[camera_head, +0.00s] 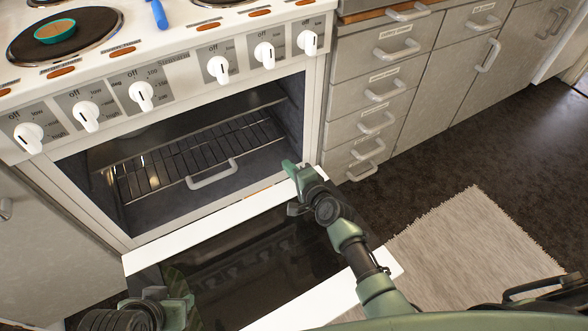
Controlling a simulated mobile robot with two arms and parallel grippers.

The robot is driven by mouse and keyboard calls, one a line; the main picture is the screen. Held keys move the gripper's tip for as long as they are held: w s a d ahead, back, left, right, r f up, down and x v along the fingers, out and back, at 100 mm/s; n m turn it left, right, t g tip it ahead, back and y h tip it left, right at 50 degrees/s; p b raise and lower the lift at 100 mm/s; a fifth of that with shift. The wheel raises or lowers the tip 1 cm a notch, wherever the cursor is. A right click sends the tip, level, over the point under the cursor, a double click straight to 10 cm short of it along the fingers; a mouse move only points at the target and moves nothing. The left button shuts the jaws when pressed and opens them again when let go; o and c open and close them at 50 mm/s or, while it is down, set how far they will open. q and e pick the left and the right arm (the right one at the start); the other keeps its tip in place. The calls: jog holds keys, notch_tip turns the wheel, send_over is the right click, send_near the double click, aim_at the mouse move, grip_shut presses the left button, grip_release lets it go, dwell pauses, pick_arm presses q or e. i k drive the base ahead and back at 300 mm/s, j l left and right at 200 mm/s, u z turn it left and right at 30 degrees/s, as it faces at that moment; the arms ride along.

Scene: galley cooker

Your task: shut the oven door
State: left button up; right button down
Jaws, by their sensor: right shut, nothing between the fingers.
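The oven door (248,262) hangs open, folded down and out from the front of the cooker (190,45). It has a dark glass panel between white strips. The oven cavity (262,165) is open to view, with a wire rack inside. My right gripper (291,168) is shut and empty. It shows in front of the lower right of the oven opening, over the door's hinge-side strip; I cannot tell if it touches. My right arm crosses over the right part of the door. Part of my left arm shows at the bottom left, over the door's near left corner; its gripper is not visible.
A grey drawer unit (372,115) and cupboards stand right of the cooker. A pale rug (470,255) lies on the dark floor at the right. A teal bowl (55,31) sits on a hob plate. White knobs (141,95) line the cooker front.

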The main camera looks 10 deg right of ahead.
aim_at(247, 265)
jog(key=k+l, duration=0.1)
jog(key=l, duration=0.25)
jog(key=k+l, duration=0.1)
jog(key=l, duration=0.2)
jog(key=k+l, duration=0.15)
jog(key=l, duration=0.2)
jog(key=k+l, duration=0.1)
jog(key=l, duration=0.25)
